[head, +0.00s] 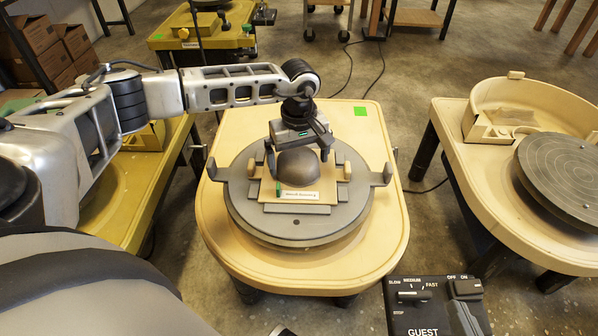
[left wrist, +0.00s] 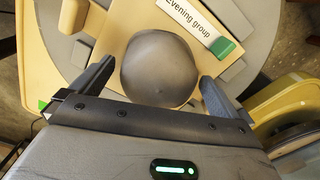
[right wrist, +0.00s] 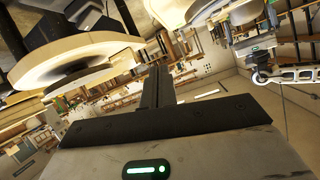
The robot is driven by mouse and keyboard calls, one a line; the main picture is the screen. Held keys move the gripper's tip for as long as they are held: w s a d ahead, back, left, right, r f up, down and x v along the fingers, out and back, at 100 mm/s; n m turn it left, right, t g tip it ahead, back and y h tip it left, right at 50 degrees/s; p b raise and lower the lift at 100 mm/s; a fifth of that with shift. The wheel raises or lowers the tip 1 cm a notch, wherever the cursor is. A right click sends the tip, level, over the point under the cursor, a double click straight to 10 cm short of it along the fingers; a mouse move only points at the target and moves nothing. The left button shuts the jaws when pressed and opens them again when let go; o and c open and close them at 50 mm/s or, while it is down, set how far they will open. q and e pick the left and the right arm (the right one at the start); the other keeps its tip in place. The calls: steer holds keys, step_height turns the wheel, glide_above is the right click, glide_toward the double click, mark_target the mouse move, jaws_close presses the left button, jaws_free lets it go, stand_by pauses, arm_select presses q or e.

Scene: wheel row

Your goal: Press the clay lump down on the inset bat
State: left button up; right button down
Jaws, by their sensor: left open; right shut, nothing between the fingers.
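The clay lump (head: 297,168) is a smooth grey-brown dome on the square tan inset bat (head: 312,209), which sits in a grey holder on the middle wheel. A white label with a green end lies on the bat in front of the lump; it reads "Evening group" in the left wrist view. My left gripper (head: 299,150) is open, pointing down over the lump. In the left wrist view the lump (left wrist: 160,70) lies between the two spread fingers; I cannot tell whether they touch it. My right gripper (right wrist: 158,85) is shut and empty, away from the bat.
Wooden knobs (head: 347,172) and upright grey arms (head: 383,174) flank the bat. A control box (head: 436,305) with speed knob stands at the front right. Another wheel (head: 565,170) with a splash pan is at right. A yellow wheel table stands at left.

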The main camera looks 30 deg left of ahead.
arm_select(q)
steer(key=shift+r, duration=0.25)
step_height(320, 180, up, 4)
steer(key=shift+f+p, duration=0.25)
steer(key=shift+p, duration=0.4)
step_height(320, 180, up, 12)
steer(key=p, duration=0.2)
arm_select(e)
steer(key=shift+d+f+g+h, duration=0.4)
steer(key=shift+d+f+g, duration=0.15)
steer(key=shift+f+g, duration=0.25)
